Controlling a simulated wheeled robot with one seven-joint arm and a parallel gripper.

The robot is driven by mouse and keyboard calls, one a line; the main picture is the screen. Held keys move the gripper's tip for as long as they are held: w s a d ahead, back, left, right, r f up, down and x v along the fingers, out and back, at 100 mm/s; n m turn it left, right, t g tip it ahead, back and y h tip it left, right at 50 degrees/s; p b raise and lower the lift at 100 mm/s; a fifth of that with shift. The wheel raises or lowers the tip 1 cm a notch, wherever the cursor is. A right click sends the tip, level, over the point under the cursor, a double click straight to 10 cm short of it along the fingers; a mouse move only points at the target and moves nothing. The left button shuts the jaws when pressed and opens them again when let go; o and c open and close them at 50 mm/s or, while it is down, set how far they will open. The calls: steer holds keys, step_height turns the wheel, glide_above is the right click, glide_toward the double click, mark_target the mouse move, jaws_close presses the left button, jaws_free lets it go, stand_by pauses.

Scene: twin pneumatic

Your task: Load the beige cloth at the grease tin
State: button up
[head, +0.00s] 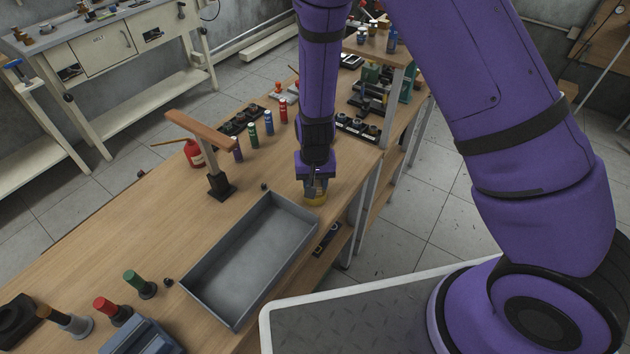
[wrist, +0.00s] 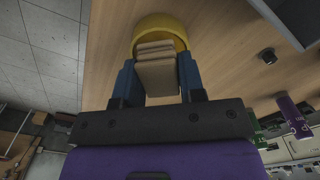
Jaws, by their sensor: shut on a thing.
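The grease tin (head: 315,198) is a round yellow tin near the right edge of the wooden bench in the head view. It also shows in the wrist view (wrist: 150,22), just beyond my fingertips. The beige cloth (wrist: 157,70) is a folded pad between my blue fingers in the wrist view. My gripper (wrist: 158,80) is shut on it. In the head view my gripper (head: 316,184) points down right over the tin. The cloth's far end overlaps the tin in the wrist view; I cannot tell whether it touches the grease.
A grey open tray (head: 250,258) lies to the left of the tin on the bench. A wooden T-shaped stand (head: 219,185) and several coloured cylinders (head: 268,122) stand farther left and behind. The bench's right edge is close to the tin.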

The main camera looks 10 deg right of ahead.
steer(key=shift+f, duration=0.6)
stand_by(1.6)
steer(key=shift+r, duration=0.15)
steer(key=shift+r, duration=3.4)
steer(key=shift+w+d, duration=0.1)
